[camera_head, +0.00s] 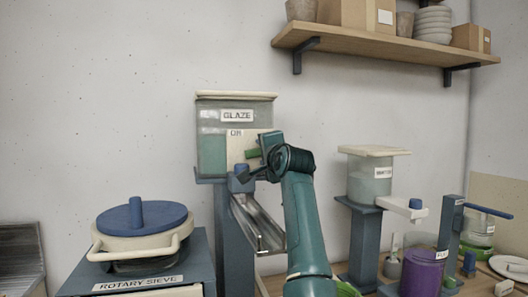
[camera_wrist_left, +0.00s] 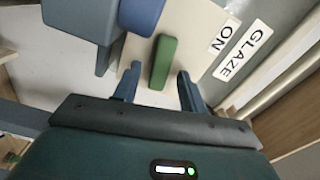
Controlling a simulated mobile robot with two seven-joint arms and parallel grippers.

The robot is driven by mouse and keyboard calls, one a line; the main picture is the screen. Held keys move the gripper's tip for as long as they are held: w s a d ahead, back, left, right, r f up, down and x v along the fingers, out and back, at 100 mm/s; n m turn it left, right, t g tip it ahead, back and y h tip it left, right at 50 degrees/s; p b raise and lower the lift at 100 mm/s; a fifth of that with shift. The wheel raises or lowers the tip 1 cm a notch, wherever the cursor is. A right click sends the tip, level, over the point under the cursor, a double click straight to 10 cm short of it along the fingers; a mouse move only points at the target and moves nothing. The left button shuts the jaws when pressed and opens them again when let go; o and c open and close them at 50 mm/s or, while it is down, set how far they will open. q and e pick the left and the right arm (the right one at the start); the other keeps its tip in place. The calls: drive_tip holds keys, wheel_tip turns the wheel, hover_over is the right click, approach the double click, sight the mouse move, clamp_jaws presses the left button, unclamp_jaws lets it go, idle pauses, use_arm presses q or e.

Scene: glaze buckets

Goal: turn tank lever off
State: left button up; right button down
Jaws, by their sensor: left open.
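The glaze tank (camera_head: 213,150) is a clear box of green glaze under a pale lid, labelled GLAZE. A cream plate marked ON is on its front. The green lever (camera_head: 253,153) is in front of that plate, partly hidden by my left gripper (camera_head: 257,157). In the left wrist view the green lever (camera_wrist_left: 163,60) stands between and just beyond the fingertips of my open left gripper (camera_wrist_left: 158,74), with a gap on both sides. A blue knob (camera_wrist_left: 141,12) is beside it. My right gripper is not in view.
A steel trough (camera_head: 258,222) slopes down below the tank. A rotary sieve (camera_head: 140,232) with a blue lid stands at left. A smaller tank (camera_head: 370,182) on a stand, a purple container (camera_head: 422,272) and other items are at right. A loaded shelf (camera_head: 385,52) hangs above.

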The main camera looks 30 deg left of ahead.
use_arm(q)
drive_tip(key=shift+c, duration=0.3)
clamp_jaws()
drive_tip(key=shift+f+m+b, duration=0.3)
drive_tip(key=shift+m+b, duration=0.2)
drive_tip(key=shift+m, duration=0.7)
drive_tip(key=shift+o, duration=0.3)
unclamp_jaws()
drive_tip(key=shift+d, duration=0.1)
